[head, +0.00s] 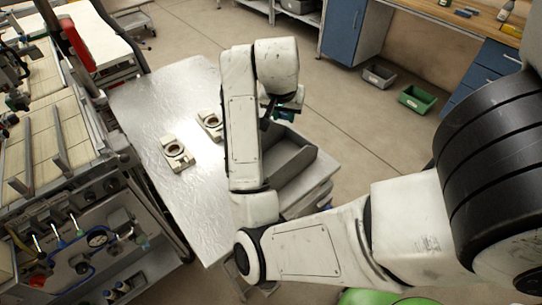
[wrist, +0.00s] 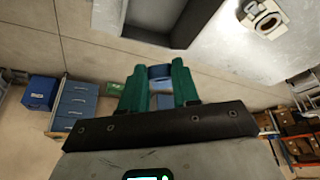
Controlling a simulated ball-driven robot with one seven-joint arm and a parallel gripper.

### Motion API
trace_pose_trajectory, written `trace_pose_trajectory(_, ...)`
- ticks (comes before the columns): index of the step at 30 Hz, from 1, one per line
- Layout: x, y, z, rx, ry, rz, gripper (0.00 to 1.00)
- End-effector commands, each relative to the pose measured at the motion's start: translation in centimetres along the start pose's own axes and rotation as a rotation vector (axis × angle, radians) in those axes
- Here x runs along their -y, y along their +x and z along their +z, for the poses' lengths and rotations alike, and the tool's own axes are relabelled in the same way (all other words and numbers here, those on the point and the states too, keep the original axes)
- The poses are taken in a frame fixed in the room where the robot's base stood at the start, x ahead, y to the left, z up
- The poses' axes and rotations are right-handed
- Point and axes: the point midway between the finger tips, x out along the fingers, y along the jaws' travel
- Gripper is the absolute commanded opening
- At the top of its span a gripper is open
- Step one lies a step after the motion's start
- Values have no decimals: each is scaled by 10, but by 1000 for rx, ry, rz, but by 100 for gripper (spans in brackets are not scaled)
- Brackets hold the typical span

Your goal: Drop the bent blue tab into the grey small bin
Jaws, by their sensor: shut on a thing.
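My gripper (wrist: 158,82) has green fingers closed on the small bent blue tab (wrist: 160,72), which shows between the fingertips in the wrist view. In the head view my gripper (head: 290,103) is partly hidden behind my arm, and I cannot make out the tab there. A small grey bin (head: 379,76) stands on the floor beside the blue cabinet, well beyond my gripper. A larger grey divided tray (head: 300,167) sits at the table's right edge, below my gripper and partly hidden by my arm.
A green bin (head: 416,99) stands on the floor right of the small grey bin. Two pale reel holders (head: 177,154) lie on the metal table (head: 185,215). A machine (head: 75,205) stands at the left. Floor between the table and the bins is clear.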

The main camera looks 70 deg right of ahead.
Motion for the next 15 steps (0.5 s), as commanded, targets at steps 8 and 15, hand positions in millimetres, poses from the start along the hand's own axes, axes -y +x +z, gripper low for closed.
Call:
trace_pose_trajectory(8, 1, 33, 14, 0, -2, 0, 3)
trace_pose_trajectory(15, 1, 49, 21, 0, -2, 0, 3)
